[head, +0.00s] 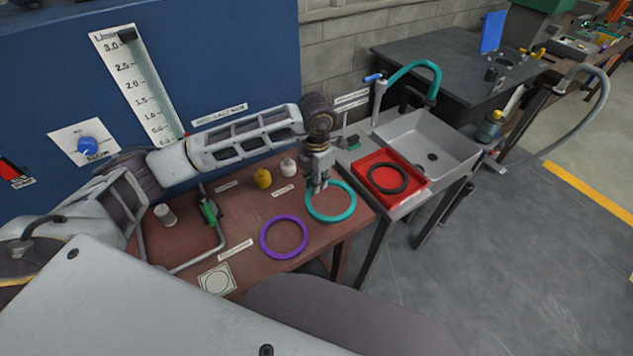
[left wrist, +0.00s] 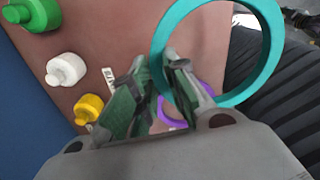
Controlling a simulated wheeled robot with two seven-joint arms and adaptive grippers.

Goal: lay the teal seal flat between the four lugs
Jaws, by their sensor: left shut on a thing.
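The teal seal (head: 352,208) is a ring near the right end of the brown bench in the head view. The purple ring (head: 264,243) lies on the bench, to the left of the seal in the head view. I cannot make out the four lugs. My right gripper is not in view.
A yellow bottle (head: 263,179) and a white bottle (head: 288,167) stand behind the rings. A red tray (head: 415,186) holding a black ring (head: 374,183) sits beside the sink (head: 455,150).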

